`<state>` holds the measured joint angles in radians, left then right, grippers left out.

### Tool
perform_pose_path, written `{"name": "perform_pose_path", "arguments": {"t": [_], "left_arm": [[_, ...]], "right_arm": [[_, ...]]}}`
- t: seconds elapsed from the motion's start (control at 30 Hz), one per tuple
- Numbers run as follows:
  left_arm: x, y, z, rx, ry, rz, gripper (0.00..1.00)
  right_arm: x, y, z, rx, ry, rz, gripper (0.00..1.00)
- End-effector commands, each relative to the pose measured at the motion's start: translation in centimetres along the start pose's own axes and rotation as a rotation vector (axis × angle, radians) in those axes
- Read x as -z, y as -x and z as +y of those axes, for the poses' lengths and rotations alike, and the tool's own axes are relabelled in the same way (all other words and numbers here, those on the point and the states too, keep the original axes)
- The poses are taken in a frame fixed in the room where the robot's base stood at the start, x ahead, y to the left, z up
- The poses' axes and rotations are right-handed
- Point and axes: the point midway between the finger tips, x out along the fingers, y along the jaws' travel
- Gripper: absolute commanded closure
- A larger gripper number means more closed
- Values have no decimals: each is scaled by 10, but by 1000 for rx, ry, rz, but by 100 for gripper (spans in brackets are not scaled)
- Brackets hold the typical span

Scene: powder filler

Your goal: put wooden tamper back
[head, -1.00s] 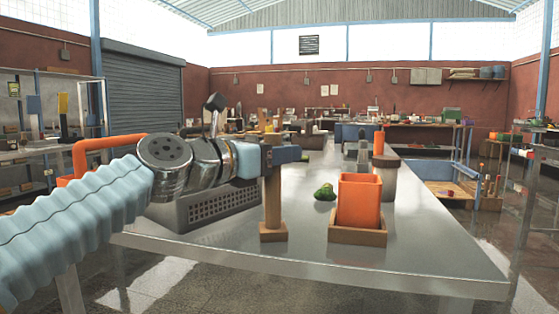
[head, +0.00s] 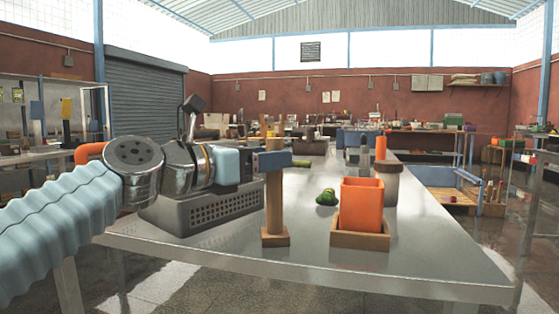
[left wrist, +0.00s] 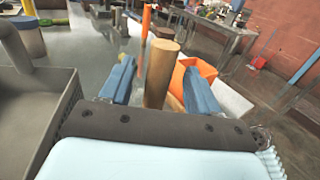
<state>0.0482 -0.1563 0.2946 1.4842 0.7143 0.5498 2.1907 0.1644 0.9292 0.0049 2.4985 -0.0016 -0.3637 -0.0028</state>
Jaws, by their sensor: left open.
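The wooden tamper (head: 274,205) stands upright on the steel table, a pale post with a wider square wooden block at its foot. My left gripper (head: 275,160) is at the upper part of the post, coming in from the left, and one blue finger hides a stretch of it. In the left wrist view, the round top of the tamper (left wrist: 161,70) shows between the two spread blue fingers of my left gripper (left wrist: 160,86), with a gap on both sides. My right gripper is not in view.
An orange container (head: 361,205) sits in a wooden tray (head: 360,238) right of the tamper. A green lump (head: 327,196) lies between them. A grey perforated box (head: 205,210) is under my left arm.

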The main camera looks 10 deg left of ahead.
Motion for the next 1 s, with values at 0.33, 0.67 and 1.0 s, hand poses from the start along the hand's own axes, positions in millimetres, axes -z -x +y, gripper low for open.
{"name": "perform_pose_path", "arguments": {"t": [0.33, 0.67, 1.0], "left_arm": [[0, 70, 0, -2, -1, -1, 38], [0, 81, 0, 0, 1, 0, 38], [0, 81, 0, 0, 1, 0, 38]], "right_arm": [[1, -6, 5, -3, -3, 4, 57], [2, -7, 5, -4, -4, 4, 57], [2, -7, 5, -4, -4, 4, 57]]}}
